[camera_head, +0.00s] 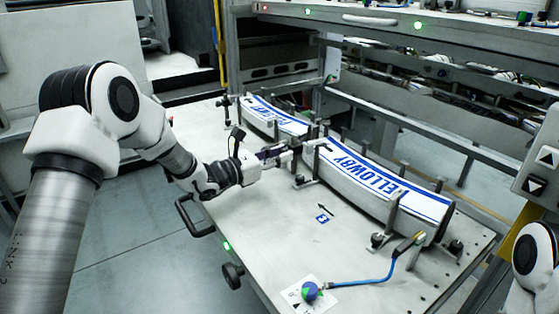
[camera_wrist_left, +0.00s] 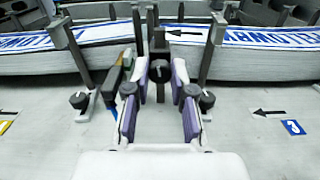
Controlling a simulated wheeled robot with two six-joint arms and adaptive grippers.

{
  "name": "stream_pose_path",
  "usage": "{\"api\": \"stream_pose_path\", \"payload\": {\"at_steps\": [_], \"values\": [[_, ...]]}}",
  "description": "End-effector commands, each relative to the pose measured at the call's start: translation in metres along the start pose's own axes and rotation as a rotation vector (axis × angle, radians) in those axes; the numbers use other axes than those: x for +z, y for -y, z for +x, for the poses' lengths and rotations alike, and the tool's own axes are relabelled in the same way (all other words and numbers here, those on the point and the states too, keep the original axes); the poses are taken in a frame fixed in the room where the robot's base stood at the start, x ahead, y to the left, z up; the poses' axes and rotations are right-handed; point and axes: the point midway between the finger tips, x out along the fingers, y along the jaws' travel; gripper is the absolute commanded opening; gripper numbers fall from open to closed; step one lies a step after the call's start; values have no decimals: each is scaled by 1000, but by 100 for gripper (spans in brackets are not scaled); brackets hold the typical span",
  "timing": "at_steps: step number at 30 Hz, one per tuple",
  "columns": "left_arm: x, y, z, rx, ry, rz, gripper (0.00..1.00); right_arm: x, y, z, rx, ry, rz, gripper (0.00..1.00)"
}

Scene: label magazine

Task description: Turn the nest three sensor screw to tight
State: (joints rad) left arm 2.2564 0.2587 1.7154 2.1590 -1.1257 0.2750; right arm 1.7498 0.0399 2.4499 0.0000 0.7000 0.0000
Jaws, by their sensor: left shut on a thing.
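My left gripper (camera_head: 294,146) reaches in from the left to the middle of the label magazine. In the left wrist view its two purple-lined fingers (camera_wrist_left: 160,74) stand on either side of a dark round screw knob (camera_wrist_left: 160,69) and are shut on it. The knob sits in front of an upright dark post between two label stacks. Which way the screw is turned cannot be read. A blue number tag (camera_head: 322,218) lies on the table to the right of the gripper, and also shows in the left wrist view (camera_wrist_left: 293,127). My right gripper is not in view.
A curved label stack (camera_head: 365,190) with blue lettering stands right of the gripper between upright posts; another stack (camera_head: 268,119) stands behind. The table's front left is clear.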

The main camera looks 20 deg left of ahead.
Motion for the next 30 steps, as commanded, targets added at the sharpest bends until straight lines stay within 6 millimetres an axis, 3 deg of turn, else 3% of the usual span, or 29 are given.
{"api": "stream_pose_path", "payload": {"at_steps": [3,4,5,17,30], "values": [[0,0,0,0,-2,-1,0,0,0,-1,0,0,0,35],[0,0,0,0,-2,-1,30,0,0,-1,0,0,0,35],[0,0,0,0,-2,-1,35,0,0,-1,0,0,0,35],[1,-1,-9,2,-1,-3,35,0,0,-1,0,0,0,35],[1,-2,-108,4,1,-5,35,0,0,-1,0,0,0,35]]}}
